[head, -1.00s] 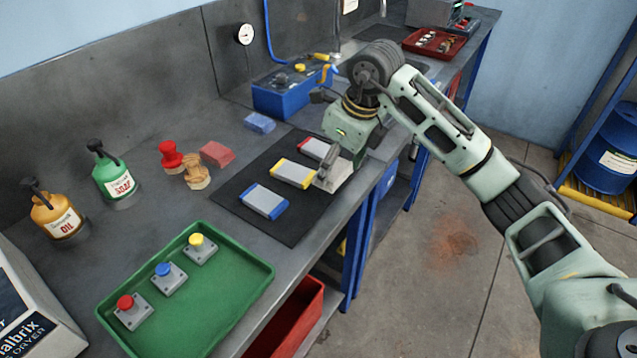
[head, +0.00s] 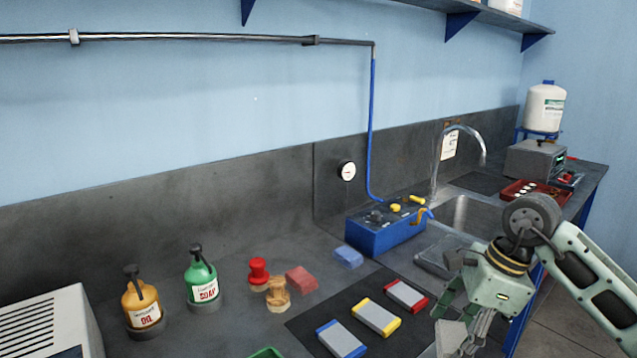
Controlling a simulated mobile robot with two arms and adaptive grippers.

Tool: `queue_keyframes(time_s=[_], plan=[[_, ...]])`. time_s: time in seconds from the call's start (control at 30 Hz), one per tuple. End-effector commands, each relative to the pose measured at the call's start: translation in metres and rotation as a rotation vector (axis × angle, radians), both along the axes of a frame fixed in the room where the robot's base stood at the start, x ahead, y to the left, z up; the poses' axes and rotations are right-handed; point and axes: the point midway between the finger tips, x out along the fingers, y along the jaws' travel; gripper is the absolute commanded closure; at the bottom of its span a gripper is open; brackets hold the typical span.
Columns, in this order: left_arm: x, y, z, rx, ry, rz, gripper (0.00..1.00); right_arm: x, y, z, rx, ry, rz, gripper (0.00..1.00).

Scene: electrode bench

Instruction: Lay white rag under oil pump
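The oil pump (head: 141,304) is an amber bottle with a black pump head and an OIL label. It stands upright at the left of the bench, on a dark round base. My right gripper (head: 458,330) is over the bench at the lower right, beside the dark mat and far from the oil pump. A pale, whitish piece (head: 449,338) shows at its fingers; I cannot tell whether it is the rag or whether the fingers are shut on it. No other white rag shows clearly. My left gripper is not in view.
A green soap pump (head: 202,282) stands right of the oil pump. A red stamp (head: 259,272), a wooden stamp (head: 278,294) and red and blue blocks stand nearby. The dark mat (head: 290,324) holds three colour-ended bars. A grey dryer (head: 50,310) stands at the left.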

Motion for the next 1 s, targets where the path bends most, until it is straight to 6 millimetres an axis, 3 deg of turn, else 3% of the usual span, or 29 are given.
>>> queue_keyframes(time_s=[0.3, 0.6, 0.8, 1.0], plan=[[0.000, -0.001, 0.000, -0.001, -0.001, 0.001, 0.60, -0.064, 0.038, -0.037, -0.001, 0.002, 0.844, 0.57], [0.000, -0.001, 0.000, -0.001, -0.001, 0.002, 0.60, -0.127, 0.057, -0.063, 0.001, 0.000, 1.574, 0.57], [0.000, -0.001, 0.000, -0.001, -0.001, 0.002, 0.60, -0.147, 0.059, -0.069, 0.000, -0.002, 1.797, 0.57], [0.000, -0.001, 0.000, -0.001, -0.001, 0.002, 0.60, -0.150, 0.059, -0.070, 0.001, -0.002, 1.826, 0.57]])
